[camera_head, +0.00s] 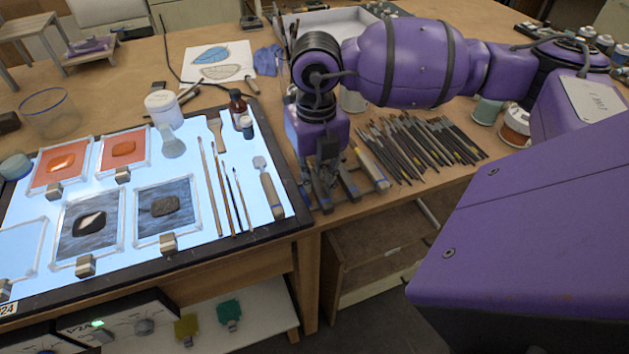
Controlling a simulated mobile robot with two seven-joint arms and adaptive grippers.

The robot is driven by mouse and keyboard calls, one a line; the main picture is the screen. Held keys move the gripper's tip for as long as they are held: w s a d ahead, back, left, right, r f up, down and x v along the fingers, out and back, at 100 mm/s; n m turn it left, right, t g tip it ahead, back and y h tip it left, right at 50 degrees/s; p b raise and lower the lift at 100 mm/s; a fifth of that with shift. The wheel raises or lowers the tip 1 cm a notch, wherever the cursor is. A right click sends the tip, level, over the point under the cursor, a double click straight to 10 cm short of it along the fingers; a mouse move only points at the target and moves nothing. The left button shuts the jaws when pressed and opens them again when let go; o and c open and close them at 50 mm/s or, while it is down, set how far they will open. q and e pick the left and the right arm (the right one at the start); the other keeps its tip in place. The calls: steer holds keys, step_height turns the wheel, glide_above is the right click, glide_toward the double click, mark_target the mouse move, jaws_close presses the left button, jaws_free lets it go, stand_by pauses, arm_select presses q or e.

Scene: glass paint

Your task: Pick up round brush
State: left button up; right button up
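Several long thin brushes lie side by side on the lit panel (105,205), including a left one (209,185), a middle one (230,200) and a shorter right one (243,200). I cannot tell which is the round brush; their tips are too small. A wide flat brush (217,132) lies above them. My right gripper (326,200) points down just right of the panel's dark frame, apart from these brushes. Its fingers blend with the tools behind, so their opening is unclear. My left gripper is not in view.
A scraper-like tool (270,190) lies between the brushes and my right gripper. Wooden-handled tools (371,168) and a dense row of dark brushes (425,145) lie to the right. Bottles (238,107), a white jar (163,108) and framed glass pieces (88,228) stand or lie on the panel.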

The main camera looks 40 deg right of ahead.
mark_target(316, 181)
steer(key=shift+r, duration=0.15)
jaws_close()
steer(key=shift+r, duration=0.25)
step_height(316, 181, up, 2)
steer(key=shift+r, duration=0.1)
steer(key=s+a+r, duration=0.3)
steer(key=a+r, duration=0.7)
steer(key=a, duration=0.3)
steer(key=shift+s+a+b, duration=0.3)
steer(key=shift+s+b, duration=0.1)
